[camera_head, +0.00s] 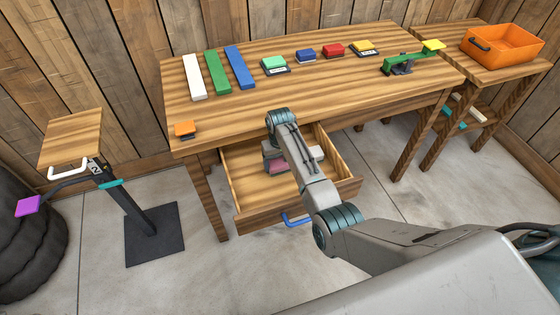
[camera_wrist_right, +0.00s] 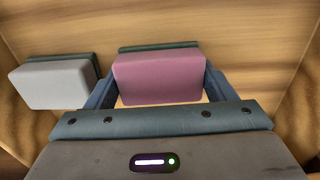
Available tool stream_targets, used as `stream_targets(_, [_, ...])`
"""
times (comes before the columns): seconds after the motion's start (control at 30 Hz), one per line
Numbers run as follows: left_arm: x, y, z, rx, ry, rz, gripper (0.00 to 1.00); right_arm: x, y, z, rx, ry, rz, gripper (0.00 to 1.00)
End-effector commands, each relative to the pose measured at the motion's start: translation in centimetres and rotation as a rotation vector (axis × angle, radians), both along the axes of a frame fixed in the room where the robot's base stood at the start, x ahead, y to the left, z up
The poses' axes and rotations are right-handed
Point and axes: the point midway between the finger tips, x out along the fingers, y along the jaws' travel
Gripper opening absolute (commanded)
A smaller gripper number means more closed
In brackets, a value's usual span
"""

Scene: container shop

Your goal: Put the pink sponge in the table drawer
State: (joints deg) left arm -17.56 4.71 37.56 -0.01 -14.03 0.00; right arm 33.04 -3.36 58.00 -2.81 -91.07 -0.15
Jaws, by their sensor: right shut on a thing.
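The pink sponge (camera_wrist_right: 158,78) is between the two fingers of my right gripper (camera_wrist_right: 160,92), which is shut on it. It also shows low inside the open table drawer (camera_head: 278,167). The wooden drawer is pulled out at the front of the table (camera_head: 330,74) and has a blue handle (camera_head: 297,219). I cannot tell whether the sponge touches the drawer floor. A grey sponge with a dark green back (camera_wrist_right: 54,83) lies beside it in the right wrist view, apart from the gripper. My right arm partly covers the drawer. My left gripper is out of view.
White, green and blue bars (camera_head: 217,72) and several small coloured blocks (camera_head: 333,50) lie on the tabletop. An orange crate (camera_head: 503,47) stands on a side table at the right. A small wooden stand (camera_head: 73,137) is at the left. The drawer walls surround the gripper.

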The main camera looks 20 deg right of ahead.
Motion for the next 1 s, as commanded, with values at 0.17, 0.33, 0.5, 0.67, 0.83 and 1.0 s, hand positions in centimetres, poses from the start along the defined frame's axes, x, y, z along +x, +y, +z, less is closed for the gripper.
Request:
stream_targets(0.17, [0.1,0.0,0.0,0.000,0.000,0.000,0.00,0.0,0.0,0.0,0.000,0.000,0.000,0.99])
stream_targets(0.33, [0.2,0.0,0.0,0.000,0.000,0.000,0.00,0.0,0.0,0.0,0.000,0.000,0.000,0.99])
stream_targets(0.5, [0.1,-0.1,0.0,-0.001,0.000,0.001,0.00,0.0,0.0,0.7,0.000,-0.002,0.000,0.99])
stream_targets(0.67, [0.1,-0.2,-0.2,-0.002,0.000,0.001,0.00,0.1,0.0,3.3,0.000,-0.004,0.000,0.99])
stream_targets(0.83, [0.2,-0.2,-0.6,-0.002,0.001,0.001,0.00,0.1,0.0,7.1,0.000,-0.005,0.000,0.99])
stream_targets(1.0, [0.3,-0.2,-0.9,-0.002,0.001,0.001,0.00,0.1,0.0,10.2,0.000,-0.003,0.000,0.99])
